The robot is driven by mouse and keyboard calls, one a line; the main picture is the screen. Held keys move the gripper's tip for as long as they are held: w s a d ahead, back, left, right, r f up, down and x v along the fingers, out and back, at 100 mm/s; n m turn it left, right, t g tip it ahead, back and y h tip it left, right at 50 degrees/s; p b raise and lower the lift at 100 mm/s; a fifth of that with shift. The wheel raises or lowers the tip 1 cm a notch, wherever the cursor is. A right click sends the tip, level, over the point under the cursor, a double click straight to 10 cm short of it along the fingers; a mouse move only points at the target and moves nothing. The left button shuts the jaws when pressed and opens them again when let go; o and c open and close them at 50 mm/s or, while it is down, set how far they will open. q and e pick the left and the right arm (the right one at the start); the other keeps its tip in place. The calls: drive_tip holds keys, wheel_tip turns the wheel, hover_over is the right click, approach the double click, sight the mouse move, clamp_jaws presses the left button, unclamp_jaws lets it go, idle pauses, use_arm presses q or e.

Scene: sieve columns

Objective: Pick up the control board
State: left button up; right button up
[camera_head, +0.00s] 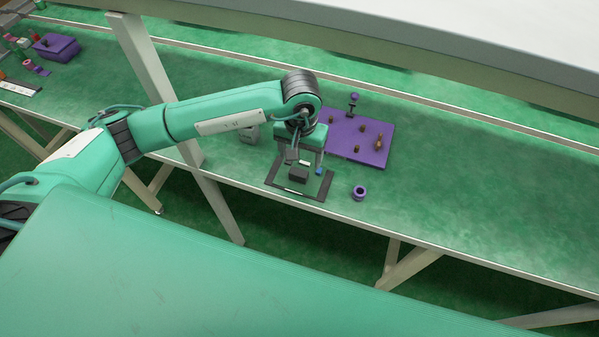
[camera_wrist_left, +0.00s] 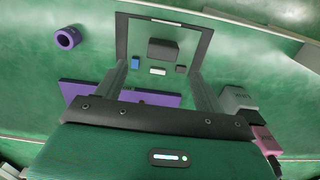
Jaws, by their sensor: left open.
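What looks like the control board (camera_head: 281,176) lies flat near the bench's front edge. It is green with a dark border and carries a dark block, a small blue part and a white strip. It also shows in the left wrist view (camera_wrist_left: 134,45), between and beyond the fingers. My left gripper (camera_head: 305,161) points down over its back part; its fingers are apart with nothing held between them. It also shows in the left wrist view (camera_wrist_left: 158,75). I cannot tell whether the fingertips touch the board. My right gripper is not in view.
A purple plate with several brown pegs (camera_head: 372,150) lies just behind the board. A purple ring (camera_head: 359,192) stands to the right. A purple box (camera_head: 56,46) is far left. The bench (camera_head: 480,200) is clear farther right.

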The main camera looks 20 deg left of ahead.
sight(300, 170)
use_arm(q)
drive_tip(key=shift+f, duration=0.8)
drive_tip(key=shift+f+p, duration=0.4)
drive_tip(key=shift+f, duration=0.15)
drive_tip(key=f, duration=0.2)
drive_tip(key=f+p, duration=0.1)
drive_tip(key=shift+w+a+f, duration=0.2)
drive_tip(key=shift+w, duration=0.05)
drive_tip(key=shift+f, duration=0.4)
drive_tip(key=c, duration=1.1)
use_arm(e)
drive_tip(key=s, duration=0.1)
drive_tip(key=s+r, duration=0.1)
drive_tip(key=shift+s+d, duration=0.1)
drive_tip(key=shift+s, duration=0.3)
